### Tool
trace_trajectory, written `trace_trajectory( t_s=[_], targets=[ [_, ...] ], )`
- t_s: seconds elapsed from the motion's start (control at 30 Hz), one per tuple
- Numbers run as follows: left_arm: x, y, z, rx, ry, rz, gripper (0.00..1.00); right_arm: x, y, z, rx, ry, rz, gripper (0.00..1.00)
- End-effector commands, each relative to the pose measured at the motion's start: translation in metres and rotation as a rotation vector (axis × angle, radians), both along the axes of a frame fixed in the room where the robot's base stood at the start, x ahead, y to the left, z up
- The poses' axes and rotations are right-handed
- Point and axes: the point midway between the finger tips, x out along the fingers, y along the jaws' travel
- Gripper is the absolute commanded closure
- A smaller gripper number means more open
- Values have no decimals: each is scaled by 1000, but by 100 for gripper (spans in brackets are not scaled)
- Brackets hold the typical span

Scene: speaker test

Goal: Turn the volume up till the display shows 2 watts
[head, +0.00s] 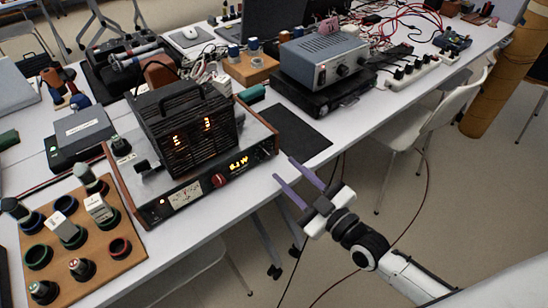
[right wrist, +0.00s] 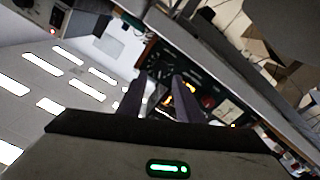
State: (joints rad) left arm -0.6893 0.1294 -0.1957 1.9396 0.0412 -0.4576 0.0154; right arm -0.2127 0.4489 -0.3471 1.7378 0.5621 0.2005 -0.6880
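A black tube amplifier (head: 190,130) with glowing tubes stands on the white table. Its front panel has a red knob (head: 219,180), a pale meter (head: 186,195) and a lit amber display (head: 237,163). The display seems to start with 0 and end in W; its last digit is too small to be sure of. My right gripper (head: 284,168) is open and empty, its purple fingers apart from the panel, to the right of the knob. In the right wrist view the red knob (right wrist: 208,102) shows beyond the fingers (right wrist: 160,78). My left gripper is not in view.
A wooden board (head: 125,255) with several cups and tubes lies at the front left. A grey power supply (head: 325,60) on a black box stands behind right. A dark mat (head: 295,135) lies beside the amplifier. The floor in front of the table edge is mostly free.

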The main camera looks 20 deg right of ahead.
Motion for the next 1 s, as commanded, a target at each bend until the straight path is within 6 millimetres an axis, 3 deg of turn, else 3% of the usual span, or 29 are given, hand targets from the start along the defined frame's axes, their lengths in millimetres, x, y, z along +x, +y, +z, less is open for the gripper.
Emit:
trace_trajectory(
  t_s=[0.1,0.3,0.73,0.9,1.0],
  targets=[
    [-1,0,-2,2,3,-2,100,24,9,0,2,-2,0,68],
    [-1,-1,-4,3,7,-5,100,50,19,0,1,1,1,68],
    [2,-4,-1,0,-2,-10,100,61,23,-1,0,3,1,68],
    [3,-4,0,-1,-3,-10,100,61,23,-1,0,3,1,95],
    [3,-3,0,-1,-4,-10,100,60,23,-1,1,3,1,98]
  ],
)
